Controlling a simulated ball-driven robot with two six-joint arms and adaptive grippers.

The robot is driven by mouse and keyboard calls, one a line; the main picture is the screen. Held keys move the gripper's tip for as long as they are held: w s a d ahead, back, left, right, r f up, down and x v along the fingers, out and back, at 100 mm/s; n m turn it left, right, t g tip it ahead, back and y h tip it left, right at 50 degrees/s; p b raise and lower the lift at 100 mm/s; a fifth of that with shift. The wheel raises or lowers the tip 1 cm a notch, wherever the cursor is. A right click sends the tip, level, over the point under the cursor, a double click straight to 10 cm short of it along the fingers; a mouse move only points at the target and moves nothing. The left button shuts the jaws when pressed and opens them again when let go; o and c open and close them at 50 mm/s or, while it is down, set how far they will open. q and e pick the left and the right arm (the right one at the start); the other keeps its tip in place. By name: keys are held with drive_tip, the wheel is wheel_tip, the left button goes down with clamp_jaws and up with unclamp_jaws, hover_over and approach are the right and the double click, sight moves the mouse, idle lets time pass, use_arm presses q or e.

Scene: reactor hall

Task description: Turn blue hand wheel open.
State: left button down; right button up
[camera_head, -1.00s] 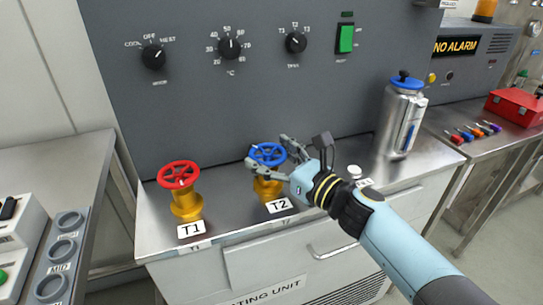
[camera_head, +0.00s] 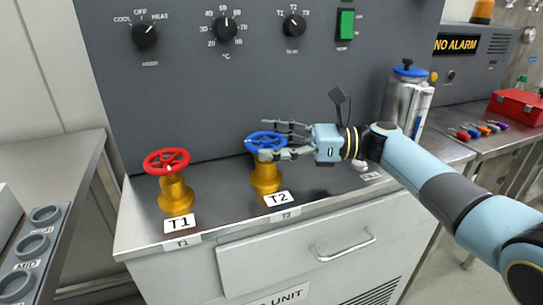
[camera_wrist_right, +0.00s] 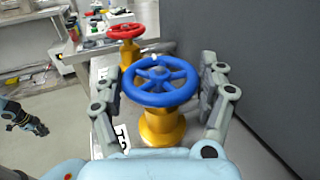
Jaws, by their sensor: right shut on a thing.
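The blue hand wheel (camera_head: 258,138) sits on the yellow valve T2 (camera_head: 266,176) on the steel bench. My right gripper (camera_head: 265,139) reaches in from the right at wheel height, with one finger on the far side of the rim and one on the near side. A small white mark shows on the rim there. A dark and light-blue arm end, seemingly my left gripper (camera_wrist_right: 34,126), shows at the left edge, too small to read its jaws.
The red hand wheel (camera_head: 166,161) on valve T1 stands to the left. The grey control panel (camera_head: 190,85) rises close behind the valves. A silver canister (camera_head: 402,100) with a blue top stands on the right, partly behind my right arm.

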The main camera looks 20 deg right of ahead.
drive_tip(key=shift+w+n+g+b, duration=0.1)
drive_tip(key=shift+n+g+b, duration=0.55)
drive_tip(key=shift+g, duration=0.25)
drive_tip(key=shift+y, duration=0.3)
drive_tip(key=o, duration=1.2)
drive_tip(key=shift+c, duration=0.2)
drive_tip(key=shift+d, duration=0.15)
drive_tip(key=v, duration=1.1)
drive_tip(key=shift+d+r, duration=0.1)
drive_tip(key=shift+d, duration=0.3)
